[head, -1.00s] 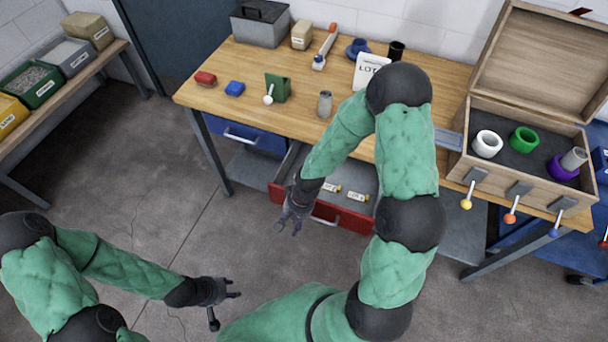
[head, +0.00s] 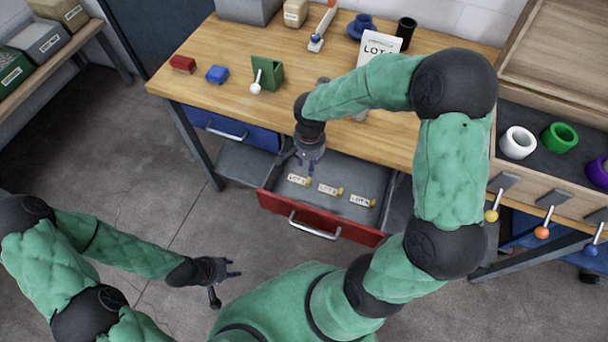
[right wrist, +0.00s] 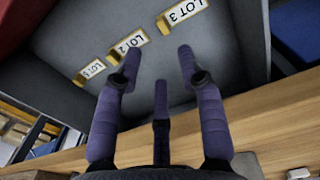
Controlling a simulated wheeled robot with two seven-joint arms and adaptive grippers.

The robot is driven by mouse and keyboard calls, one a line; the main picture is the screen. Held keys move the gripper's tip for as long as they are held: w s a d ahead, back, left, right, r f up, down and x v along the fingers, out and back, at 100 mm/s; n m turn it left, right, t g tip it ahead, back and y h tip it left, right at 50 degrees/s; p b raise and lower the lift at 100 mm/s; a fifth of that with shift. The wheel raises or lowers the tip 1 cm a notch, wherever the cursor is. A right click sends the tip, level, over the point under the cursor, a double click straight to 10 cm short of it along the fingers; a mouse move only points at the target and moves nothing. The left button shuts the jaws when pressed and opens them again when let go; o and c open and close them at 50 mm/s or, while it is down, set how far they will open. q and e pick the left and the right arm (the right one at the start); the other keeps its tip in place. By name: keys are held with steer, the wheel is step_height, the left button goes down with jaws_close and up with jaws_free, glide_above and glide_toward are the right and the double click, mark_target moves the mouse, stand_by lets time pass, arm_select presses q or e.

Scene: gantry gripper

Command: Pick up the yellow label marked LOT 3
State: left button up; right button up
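The LOT 3 label (right wrist: 184,14), a white-faced tag with a yellow edge, lies in the open red-fronted drawer (head: 310,222). In the head view it is the leftmost label (head: 297,180). My right gripper (head: 309,163) is open and empty over the left rear of the drawer. In the right wrist view its fingers (right wrist: 160,68) are spread, with the LOT 3 label beyond them and apart from them. My left gripper (head: 232,269) is open and empty, low over the floor at the left.
The LOT 2 label (right wrist: 128,46) and another label (right wrist: 90,71) lie in the same drawer. The wooden tabletop (head: 205,108) is behind and above the drawer. A closed blue drawer (head: 232,128) is on the left. A printed LOT card (head: 379,48) stands on the table.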

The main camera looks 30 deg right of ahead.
steer(key=f, duration=0.1)
steer(key=b, duration=0.2)
glide_above(307, 182)
steer(key=f, duration=0.5)
steer(key=shift+w+d+f, duration=0.15)
steer(key=shift+w+d, duration=0.1)
steer(key=shift+d, duration=0.15)
steer(key=f+b, duration=0.2)
steer(key=f, duration=0.3)
steer(key=shift+s+a+b, duration=0.25)
steer(key=shift+a+b, duration=0.05)
steer(key=shift+b, duration=0.1)
arm_select(q)
steer(key=f, duration=0.5)
steer(key=shift+w+d+f, duration=0.1)
steer(key=shift+w+d, duration=0.1)
steer(key=shift+w, duration=0.1)
arm_select(e)
steer(key=c, duration=0.7)
